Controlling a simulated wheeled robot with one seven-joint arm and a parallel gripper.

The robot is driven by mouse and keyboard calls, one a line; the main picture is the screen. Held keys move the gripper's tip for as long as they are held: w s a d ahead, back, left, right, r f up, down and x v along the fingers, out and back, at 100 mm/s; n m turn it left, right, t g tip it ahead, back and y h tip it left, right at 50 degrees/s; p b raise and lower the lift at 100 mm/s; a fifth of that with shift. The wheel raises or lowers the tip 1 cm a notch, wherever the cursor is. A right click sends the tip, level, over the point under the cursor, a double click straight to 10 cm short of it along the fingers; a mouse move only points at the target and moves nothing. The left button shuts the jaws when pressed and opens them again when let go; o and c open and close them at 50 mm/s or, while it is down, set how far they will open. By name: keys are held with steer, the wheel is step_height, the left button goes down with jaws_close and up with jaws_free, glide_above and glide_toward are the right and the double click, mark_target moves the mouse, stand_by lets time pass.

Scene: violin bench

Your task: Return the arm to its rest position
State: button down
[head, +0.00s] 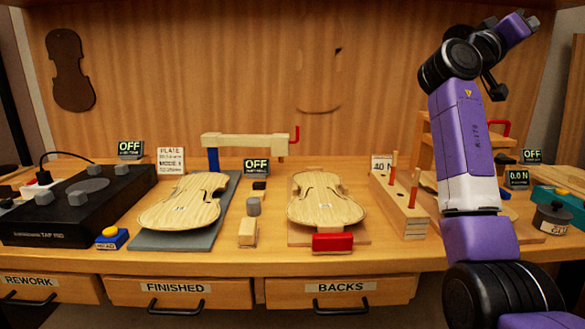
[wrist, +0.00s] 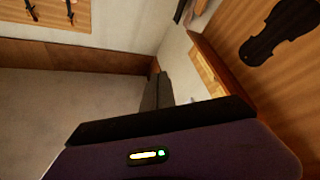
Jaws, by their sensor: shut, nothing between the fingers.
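My arm (head: 465,145) is raised at the right of the head view, folded upward above the bench. Its far end is high near the top right edge, clear of the bench. In the wrist view, my gripper (wrist: 157,88) shows as dark fingers beyond the purple wrist body with a small lit indicator. The fingers are shut and hold nothing. The wrist view looks out over bare floor and wall, with the dark violin silhouette (wrist: 280,28) at upper right.
The bench holds one violin plate (head: 183,203) on a grey mat and another (head: 323,200) on a wooden board with a red block (head: 332,242). A peg block (head: 400,205) stands close left of my arm. A black tap unit (head: 75,205) is at left. Air above the middle is clear.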

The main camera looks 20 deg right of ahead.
steer(key=w+a+f+n+t+y, duration=0.35)
steer(key=a+f+t, duration=0.3)
steer(key=f, duration=0.35)
steer(key=w+a+f+n+t+y, duration=0.3)
steer(key=w+a+f+n+t, duration=0.15)
steer(key=f+t, duration=0.35)
steer(key=s+a+f+n+t+y, duration=0.1)
steer(key=s+a+f+y, duration=0.2)
steer(key=a+f, duration=0.35)
steer(key=s+a+f+n+t+y, duration=0.1)
steer(key=s+a+f+y, duration=0.25)
steer(key=f, duration=0.65)
steer(key=s+a+f+n+t+y, duration=0.1)
steer(key=s+a+f+y, duration=0.1)
steer(key=s+a+f, duration=0.35)
steer(key=s+a+f+m+g+y, duration=0.15)
steer(key=s+a+f, duration=0.35)
steer(key=s, duration=0.9)
steer(key=s+a+f+g+y, duration=0.35)
steer(key=s+f, duration=0.45)
steer(key=s, duration=0.5)
steer(key=s+a+f+m+g+y, duration=0.15)
steer(key=s+a+f, duration=0.4)
steer(key=s, duration=0.85)
step_height(320, 180, up, 16)
steer(key=p, duration=1.7)
steer(key=shift+d+n, duration=0.25)
steer(key=shift+n, duration=0.15)
